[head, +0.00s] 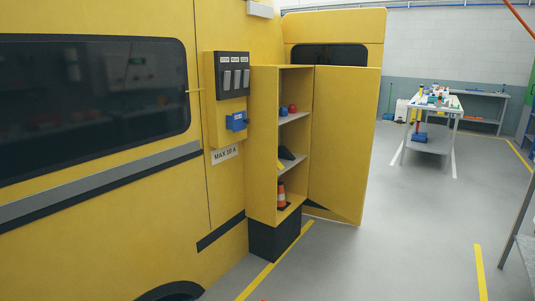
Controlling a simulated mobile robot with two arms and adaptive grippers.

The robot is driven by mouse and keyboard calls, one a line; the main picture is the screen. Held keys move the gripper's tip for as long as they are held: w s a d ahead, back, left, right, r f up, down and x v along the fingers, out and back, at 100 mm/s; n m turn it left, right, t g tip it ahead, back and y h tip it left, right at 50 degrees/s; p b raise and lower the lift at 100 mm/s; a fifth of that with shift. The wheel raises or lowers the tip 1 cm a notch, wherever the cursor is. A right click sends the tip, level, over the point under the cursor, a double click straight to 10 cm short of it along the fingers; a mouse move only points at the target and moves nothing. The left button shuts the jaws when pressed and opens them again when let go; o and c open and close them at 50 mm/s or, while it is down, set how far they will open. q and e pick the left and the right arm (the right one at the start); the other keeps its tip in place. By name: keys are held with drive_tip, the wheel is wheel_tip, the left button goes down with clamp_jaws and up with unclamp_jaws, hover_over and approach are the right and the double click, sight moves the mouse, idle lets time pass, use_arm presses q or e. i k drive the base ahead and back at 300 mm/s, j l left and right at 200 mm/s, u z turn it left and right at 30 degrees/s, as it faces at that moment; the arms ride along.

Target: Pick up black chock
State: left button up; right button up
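The black chock (287,153) is a small dark wedge on the middle shelf (294,166) of an open yellow cabinet (263,150) at the rear of the yellow vehicle. A small yellow object (280,164), possibly another chock, sits just left of it on the same shelf. Neither gripper shows in the head view, so their state and distance to the chock are not visible.
The cabinet door (338,145) stands open to the right. A blue and a red item (292,108) are on the upper shelf, an orange cone (281,195) on the bottom. A cluttered workbench (434,103) stands at back right. The grey floor (400,240) is clear.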

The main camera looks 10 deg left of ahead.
sight(283, 153)
drive_tip(key=i+l+u, duration=0.35)
drive_tip(key=i+l, duration=0.5)
drive_tip(key=i, duration=0.25)
drive_tip(key=i+l+u, duration=0.3)
drive_tip(key=i+l, duration=0.8)
drive_tip(key=l, duration=1)
drive_tip(key=i+l, duration=0.15)
drive_tip(key=l, duration=0.45)
